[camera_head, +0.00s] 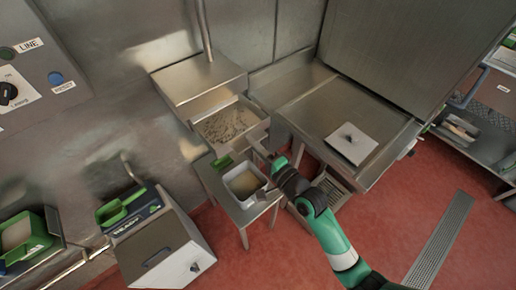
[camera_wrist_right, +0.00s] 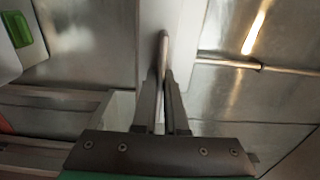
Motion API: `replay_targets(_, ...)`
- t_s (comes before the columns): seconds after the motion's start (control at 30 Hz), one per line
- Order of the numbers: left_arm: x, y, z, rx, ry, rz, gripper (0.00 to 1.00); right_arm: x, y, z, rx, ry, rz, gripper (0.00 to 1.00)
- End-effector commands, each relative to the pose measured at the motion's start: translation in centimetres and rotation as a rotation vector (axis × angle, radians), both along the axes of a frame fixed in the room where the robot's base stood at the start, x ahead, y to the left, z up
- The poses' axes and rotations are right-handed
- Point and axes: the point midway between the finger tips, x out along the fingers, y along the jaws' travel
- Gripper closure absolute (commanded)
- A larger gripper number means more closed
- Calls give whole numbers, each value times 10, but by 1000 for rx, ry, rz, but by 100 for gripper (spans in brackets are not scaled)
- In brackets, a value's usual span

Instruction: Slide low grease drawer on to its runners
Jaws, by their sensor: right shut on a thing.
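The grease drawer (camera_head: 229,122) is an open steel tray with pale, speckled contents. In the head view it sticks out below a steel housing (camera_head: 198,80) at the wall. My right gripper (camera_head: 268,160) is at the drawer's near right corner. In the right wrist view, the right gripper (camera_wrist_right: 164,100) is shut on a thin bar handle (camera_wrist_right: 163,45) in front of a pale panel. The runners are hidden, so I cannot tell how the drawer sits on them. My left gripper is not in view.
A small steel stand (camera_head: 211,176) beside the drawer holds a white tub (camera_head: 232,189) and a green item (camera_head: 222,162). A steel table (camera_head: 335,112) with a square plate (camera_head: 351,144) stands to the right.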

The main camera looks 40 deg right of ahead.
Motion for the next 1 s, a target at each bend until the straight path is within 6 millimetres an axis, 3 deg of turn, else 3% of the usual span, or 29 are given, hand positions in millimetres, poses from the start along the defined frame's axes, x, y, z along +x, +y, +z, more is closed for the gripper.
replay_targets(0.5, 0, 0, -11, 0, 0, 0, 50, 45, -4, 1, -1, -7, 0, 100)
replay_targets(1.0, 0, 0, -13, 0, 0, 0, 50, 54, -5, 2, -2, -6, 0, 100)
